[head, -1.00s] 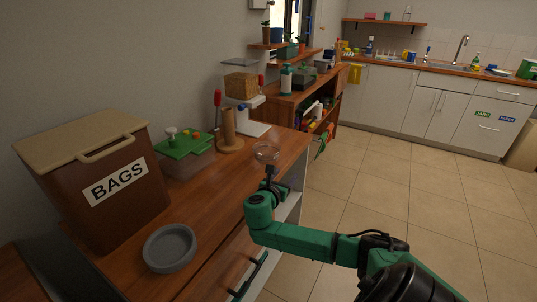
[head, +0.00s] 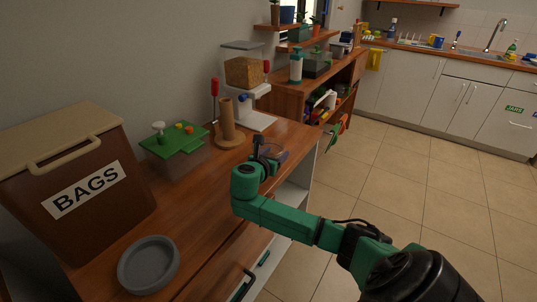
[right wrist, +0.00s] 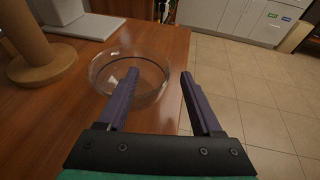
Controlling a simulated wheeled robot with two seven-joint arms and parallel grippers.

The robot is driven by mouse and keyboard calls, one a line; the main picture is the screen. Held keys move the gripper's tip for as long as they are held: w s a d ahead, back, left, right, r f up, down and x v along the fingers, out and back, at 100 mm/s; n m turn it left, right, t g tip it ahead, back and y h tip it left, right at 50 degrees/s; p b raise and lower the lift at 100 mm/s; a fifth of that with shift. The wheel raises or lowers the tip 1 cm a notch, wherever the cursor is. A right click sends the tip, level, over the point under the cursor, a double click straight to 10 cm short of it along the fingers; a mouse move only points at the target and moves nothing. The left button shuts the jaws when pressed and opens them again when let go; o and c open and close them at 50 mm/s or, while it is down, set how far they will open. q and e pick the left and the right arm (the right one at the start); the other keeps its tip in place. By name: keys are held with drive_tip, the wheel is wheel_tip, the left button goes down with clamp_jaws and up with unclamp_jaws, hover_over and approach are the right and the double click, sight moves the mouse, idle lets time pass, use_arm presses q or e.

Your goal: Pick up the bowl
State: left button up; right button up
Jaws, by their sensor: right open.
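A clear glass bowl (head: 277,153) stands near the right edge of the wooden counter, partly hidden by my right gripper (head: 266,148) in the head view. In the right wrist view, the glass bowl (right wrist: 152,82) lies just ahead of the open right gripper (right wrist: 159,72). The left finger overlaps the bowl in the picture and the right finger is off to its right, with the near right rim between them. I cannot tell whether a finger touches the glass. The jaws hold nothing. My left gripper is not in view.
A grey round dish (head: 148,264) sits at the counter's front. A brown BAGS bin (head: 80,185), a green-lidded box (head: 175,145), a wooden post on a round base (head: 228,125) and a dispenser (head: 245,75) stand behind. Open floor lies right.

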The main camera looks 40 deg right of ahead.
sight(282, 148)
drive_tip(key=x, duration=0.4)
drive_tip(key=shift+d, duration=0.1)
clamp_jaws()
drive_tip(key=shift+s, duration=0.1)
idle(1.1)
